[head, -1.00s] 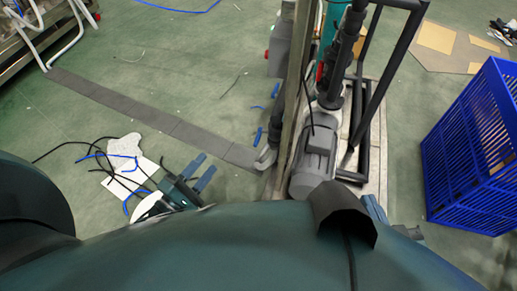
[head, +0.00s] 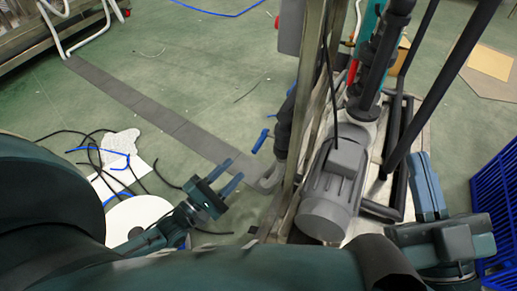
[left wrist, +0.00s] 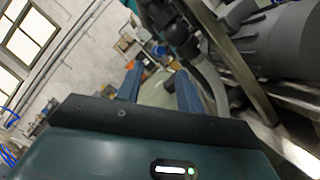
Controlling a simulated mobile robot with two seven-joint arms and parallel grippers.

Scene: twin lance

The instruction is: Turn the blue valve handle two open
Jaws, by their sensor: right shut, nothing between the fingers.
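A blue valve handle (head: 261,140) shows in the head view, beside a dark pipe left of the metal post. I cannot tell which numbered handle it is. My left gripper (head: 231,176) is open and empty, below and left of that handle and apart from it. In the left wrist view, its two blue fingers (left wrist: 160,85) stand apart; I cannot make out the handle there. My right gripper (head: 420,160) is shut and empty at the right, beyond the grey motor and away from the handle.
The grey motor (head: 333,190) and metal post (head: 307,100) stand right of the handle. A blue crate (head: 495,195) is at the right edge. Loose cables and a white sheet (head: 118,178) lie on the floor at left. Open green floor (head: 205,75) lies beyond.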

